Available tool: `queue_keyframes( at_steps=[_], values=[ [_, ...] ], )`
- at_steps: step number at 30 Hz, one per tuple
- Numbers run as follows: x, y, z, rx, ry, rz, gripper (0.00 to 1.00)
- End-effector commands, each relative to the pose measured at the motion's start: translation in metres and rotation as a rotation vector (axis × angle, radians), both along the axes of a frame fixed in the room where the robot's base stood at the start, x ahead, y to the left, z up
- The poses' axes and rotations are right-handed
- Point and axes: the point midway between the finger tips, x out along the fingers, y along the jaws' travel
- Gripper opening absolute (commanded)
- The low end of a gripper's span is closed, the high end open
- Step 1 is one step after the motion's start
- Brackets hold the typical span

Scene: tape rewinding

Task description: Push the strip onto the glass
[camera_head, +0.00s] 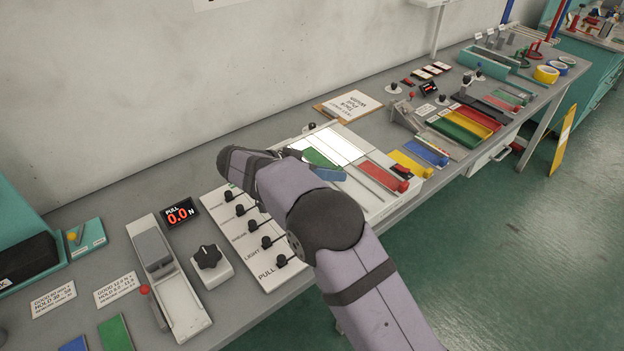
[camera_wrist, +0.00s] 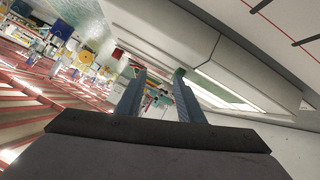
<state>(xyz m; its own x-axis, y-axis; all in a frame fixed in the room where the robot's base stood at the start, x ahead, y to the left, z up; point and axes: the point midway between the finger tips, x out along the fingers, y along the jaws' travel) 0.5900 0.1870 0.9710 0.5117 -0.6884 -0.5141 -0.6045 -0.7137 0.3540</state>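The lit white glass (camera_head: 340,142) of the light box is in the middle of the bench in the head view. A green strip (camera_head: 320,158) lies along its near left side, partly hidden by my arm. Whether it rests on the glass or beside it I cannot tell. My gripper (camera_head: 332,174) is low beside the green strip, its blue fingers pointing right; the wrist hides part of it. In the wrist view my gripper (camera_wrist: 159,75) has its two fingers apart, with nothing visible held between them. The glowing panel (camera_wrist: 225,88) shows right of the fingers there.
Red (camera_head: 383,176) and yellow (camera_head: 411,164) pieces lie right of the glass. A row of black knobs (camera_head: 253,226) is near my arm, left of it. A wooden board with a card (camera_head: 347,106) lies behind. The bench's front edge is close below the glass.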

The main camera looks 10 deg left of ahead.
Motion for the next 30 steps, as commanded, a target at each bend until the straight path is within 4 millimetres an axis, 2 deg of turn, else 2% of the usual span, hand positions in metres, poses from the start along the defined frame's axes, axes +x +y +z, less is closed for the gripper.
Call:
queue_keyframes(
  at_steps=[6, 12, 30],
  values=[
    [-0.001, 0.022, -0.006, 0.070, -0.225, -0.029, 0.34],
    [-0.001, 0.035, -0.005, 0.121, -0.347, -0.038, 0.34],
    [0.000, 0.036, -0.004, 0.139, -0.383, -0.043, 0.34]
  ],
)
